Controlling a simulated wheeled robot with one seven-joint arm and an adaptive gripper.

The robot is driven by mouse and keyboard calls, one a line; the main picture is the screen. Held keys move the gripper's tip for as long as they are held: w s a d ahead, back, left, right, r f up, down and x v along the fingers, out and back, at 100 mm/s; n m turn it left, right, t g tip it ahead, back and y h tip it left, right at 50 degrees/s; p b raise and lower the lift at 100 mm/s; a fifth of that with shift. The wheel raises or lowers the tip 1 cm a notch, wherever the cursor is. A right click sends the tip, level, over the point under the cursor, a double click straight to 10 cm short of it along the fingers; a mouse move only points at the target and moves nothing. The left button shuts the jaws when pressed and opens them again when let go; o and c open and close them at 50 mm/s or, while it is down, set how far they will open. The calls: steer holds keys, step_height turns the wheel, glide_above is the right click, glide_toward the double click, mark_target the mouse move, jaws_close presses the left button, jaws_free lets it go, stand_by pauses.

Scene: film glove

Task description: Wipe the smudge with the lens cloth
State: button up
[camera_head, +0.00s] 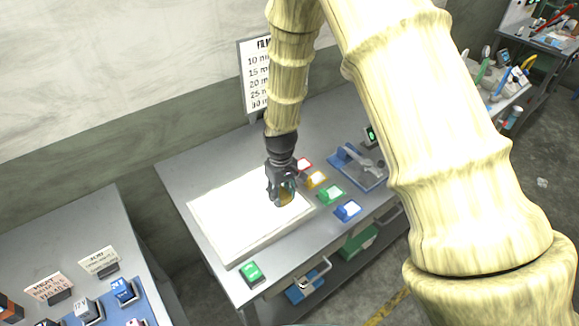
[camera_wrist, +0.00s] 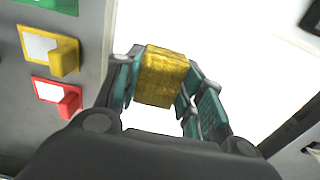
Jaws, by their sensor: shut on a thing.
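My gripper (camera_head: 282,196) is over the right part of a white glowing panel (camera_head: 232,218) on the grey bench. In the wrist view its teal-padded fingers (camera_wrist: 160,90) are shut on a yellow, mottled, block-shaped thing, which I take to be the lens cloth (camera_wrist: 162,75). The cloth shows only as a small dull yellow patch between the fingers in the head view (camera_head: 287,193). It is over the panel; I cannot tell whether it touches the surface. I see no smudge on the panel; the glare, gripper or cloth may hide it.
Red (camera_head: 304,163), yellow (camera_head: 317,179), green (camera_head: 331,194) and blue (camera_head: 348,210) tagged blocks line the panel's right side. Another green block (camera_head: 250,272) sits at the front edge. A blue tray (camera_head: 358,166) with a grey tool lies right. A sign (camera_head: 256,75) stands behind.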

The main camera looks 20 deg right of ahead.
steer(key=shift+w+d, duration=0.1)
steer(key=shift+d, duration=0.35)
steer(key=shift+w+d, duration=0.2)
steer(key=shift+d, duration=0.3)
steer(key=shift+w+d, duration=0.15)
steer(key=shift+d, duration=0.35)
step_height(320, 180, up, 5)
steer(key=p, duration=0.3)
step_height(320, 180, up, 3)
steer(key=shift+r+p, duration=0.15)
steer(key=shift+p, duration=0.5)
steer(key=shift+d, duration=0.1)
